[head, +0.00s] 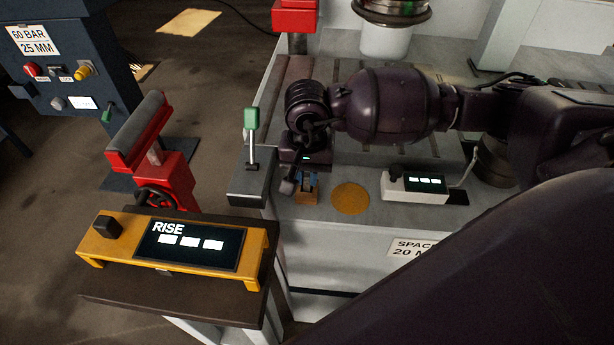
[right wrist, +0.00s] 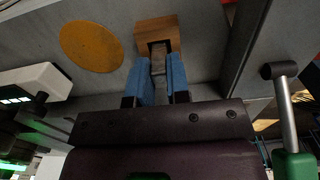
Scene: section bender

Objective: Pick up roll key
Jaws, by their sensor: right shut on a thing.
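The roll key (right wrist: 158,66) appears as a grey metal piece between the blue fingertips in the right wrist view. Its far end meets a dark slot in a small wooden block (right wrist: 156,30); whether it still sits in the slot I cannot tell. The block also shows in the head view (head: 307,197), on the front of the grey machine table. My right gripper (head: 307,179) points down just over the block and is shut on the key. The gripper's blue fingers (right wrist: 158,80) show clearly in the wrist view. My left gripper is not in view.
An orange disc (head: 350,198) lies flat right of the block, then a white display box (head: 414,187). A green-handled lever (head: 251,122) stands close on the left. A yellow RISE panel (head: 180,243) and a red stand (head: 158,160) are farther left.

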